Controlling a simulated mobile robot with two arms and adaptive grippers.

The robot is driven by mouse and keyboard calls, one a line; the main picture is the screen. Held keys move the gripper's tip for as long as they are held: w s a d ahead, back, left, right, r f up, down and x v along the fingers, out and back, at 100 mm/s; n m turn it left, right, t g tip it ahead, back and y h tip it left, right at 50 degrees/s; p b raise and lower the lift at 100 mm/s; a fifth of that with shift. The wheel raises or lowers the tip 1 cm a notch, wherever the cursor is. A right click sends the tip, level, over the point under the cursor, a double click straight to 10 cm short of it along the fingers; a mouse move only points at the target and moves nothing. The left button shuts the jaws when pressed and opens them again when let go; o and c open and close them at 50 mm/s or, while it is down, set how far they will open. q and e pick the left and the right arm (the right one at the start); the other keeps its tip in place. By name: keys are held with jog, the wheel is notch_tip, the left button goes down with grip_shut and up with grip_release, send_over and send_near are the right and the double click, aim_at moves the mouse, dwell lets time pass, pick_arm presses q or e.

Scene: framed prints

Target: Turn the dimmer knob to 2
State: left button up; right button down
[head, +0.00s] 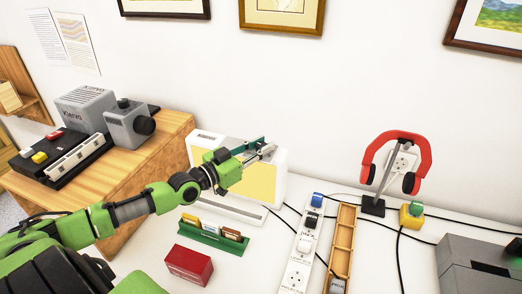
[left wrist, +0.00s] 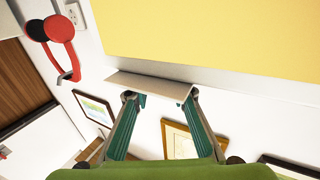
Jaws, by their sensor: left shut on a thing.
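My left gripper (head: 265,151) is in front of the upper right part of a white box with a yellow panel (head: 262,180). In the left wrist view its two teal fingers (left wrist: 160,98) are shut on a pale flat piece (left wrist: 150,86), beside the yellow panel (left wrist: 200,35). I cannot tell whether this piece is part of the box. A grey device with a black round knob (head: 145,126) stands on the wooden cabinet at left, apart from the gripper. No number marks are readable, and I cannot tell which part is the dimmer knob. My right gripper is not in view.
A green holder with cards (head: 212,236) and a red box (head: 189,264) stand in front of the white box. A power strip (head: 298,262), a wooden tray (head: 342,245), red headphones (head: 424,150) on a stand, cables and a grey box (head: 475,262) are to the right.

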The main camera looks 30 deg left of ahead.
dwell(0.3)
pick_arm(q)
jog(key=o, duration=1.1)
jog(key=shift+o, duration=0.2)
jog(key=v, duration=1.2)
